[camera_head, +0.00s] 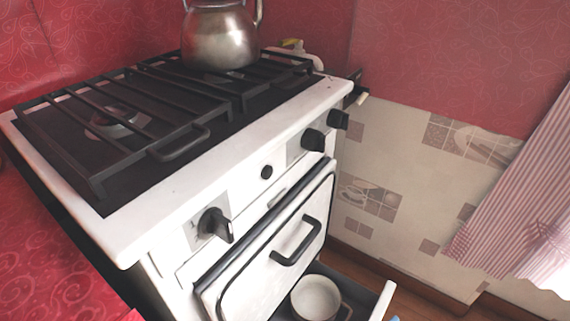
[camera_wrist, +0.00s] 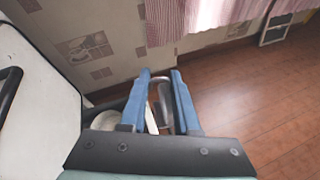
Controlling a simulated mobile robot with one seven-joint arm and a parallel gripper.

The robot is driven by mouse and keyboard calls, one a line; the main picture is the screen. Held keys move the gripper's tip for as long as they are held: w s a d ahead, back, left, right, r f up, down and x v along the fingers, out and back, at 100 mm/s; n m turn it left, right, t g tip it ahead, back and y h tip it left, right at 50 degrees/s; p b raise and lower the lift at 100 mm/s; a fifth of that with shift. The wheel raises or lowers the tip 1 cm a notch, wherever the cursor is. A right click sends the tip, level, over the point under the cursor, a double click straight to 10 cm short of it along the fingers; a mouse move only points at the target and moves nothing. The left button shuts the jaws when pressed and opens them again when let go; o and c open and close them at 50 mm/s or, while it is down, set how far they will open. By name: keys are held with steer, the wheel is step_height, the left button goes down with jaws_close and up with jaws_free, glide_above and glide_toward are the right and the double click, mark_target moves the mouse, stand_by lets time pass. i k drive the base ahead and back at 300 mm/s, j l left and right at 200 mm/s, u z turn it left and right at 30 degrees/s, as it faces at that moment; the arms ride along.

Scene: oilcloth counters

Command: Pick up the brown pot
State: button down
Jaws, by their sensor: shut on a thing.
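The brown pot (camera_head: 317,297) has a pale inside and a brown side handle. It sits in the open drawer (camera_head: 383,299) low in the stove, its near part cut off by the lower picture edge. In the wrist view my gripper (camera_wrist: 161,78) has its blue fingers on either side of a grey curved bar (camera_wrist: 163,100), which looks like the handle on the drawer's front. A pale curved patch left of the fingers looks like the pot's rim, mostly hidden. My gripper is apart from the pot as far as I can see.
The white stove (camera_head: 173,190) has black grates and a metal kettle (camera_head: 221,36) on top. Its oven door (camera_head: 270,250) is shut above the drawer. A tiled wall and a striped curtain (camera_head: 520,205) stand to the right. The wooden floor (camera_wrist: 265,95) is clear.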

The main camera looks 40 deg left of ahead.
mark_target(316, 297)
steer(key=k+l+u, duration=0.1)
steer(key=l, duration=0.3)
steer(key=k+l+u, duration=0.1)
steer(key=l, duration=0.25)
steer(key=k+l+u, duration=0.1)
steer(key=k+l, duration=0.15)
steer(key=k+l+u, duration=0.1)
steer(key=l, duration=0.35)
steer(key=u, duration=2.6)
steer(key=j, duration=0.1)
